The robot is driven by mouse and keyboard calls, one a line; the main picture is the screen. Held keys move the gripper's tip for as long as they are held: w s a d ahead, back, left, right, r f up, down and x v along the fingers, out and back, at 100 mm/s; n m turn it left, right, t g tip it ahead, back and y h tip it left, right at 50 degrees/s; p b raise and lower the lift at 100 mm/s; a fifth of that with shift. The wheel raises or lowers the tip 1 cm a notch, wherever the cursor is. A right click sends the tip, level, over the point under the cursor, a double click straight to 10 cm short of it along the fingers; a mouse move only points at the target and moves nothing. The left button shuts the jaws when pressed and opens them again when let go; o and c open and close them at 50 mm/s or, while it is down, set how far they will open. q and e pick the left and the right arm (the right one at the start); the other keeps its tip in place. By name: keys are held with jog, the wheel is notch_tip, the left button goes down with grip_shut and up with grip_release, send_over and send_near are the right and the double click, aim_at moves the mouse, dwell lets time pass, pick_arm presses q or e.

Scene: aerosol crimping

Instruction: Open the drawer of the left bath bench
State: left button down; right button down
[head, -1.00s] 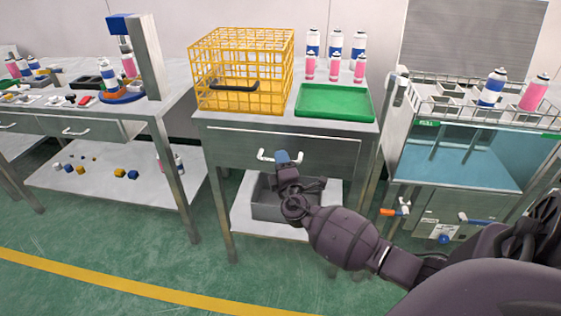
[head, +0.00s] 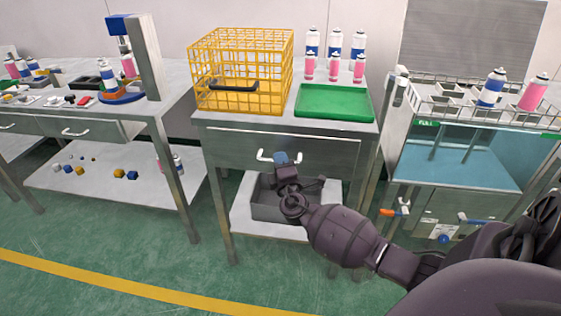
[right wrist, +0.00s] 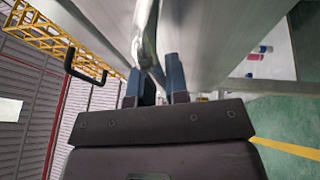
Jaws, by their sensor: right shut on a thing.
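The middle bench (head: 198,125) has a grey metal drawer (head: 235,148) with a white bar handle (head: 264,156). My right gripper (head: 281,158) is at this handle. Handle ends show on both sides of the blue fingertips. The drawer front looks flush with the bench. In the right wrist view the two fingers (right wrist: 158,82) are shut on the pale handle (right wrist: 148,45), which runs between them. My left gripper is not in view.
A yellow wire cage (head: 241,70) and a green tray (head: 335,103) stand on the bench top. A grey bin (head: 270,208) sits on the shelf below. Another bench (head: 150,80) stands left and a blue-water tank (head: 455,160) right. Green floor in front is free.

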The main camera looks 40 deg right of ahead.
jog(key=s+a, duration=1.8)
jog(key=a, duration=0.4)
jog(key=shift+s+b, duration=0.3)
jog(key=shift+s, duration=0.05)
jog(key=c, duration=1.1)
grip_release()
jog(key=v, duration=1)
jog(key=shift+s+a, duration=0.15)
jog(key=shift+s, duration=0.2)
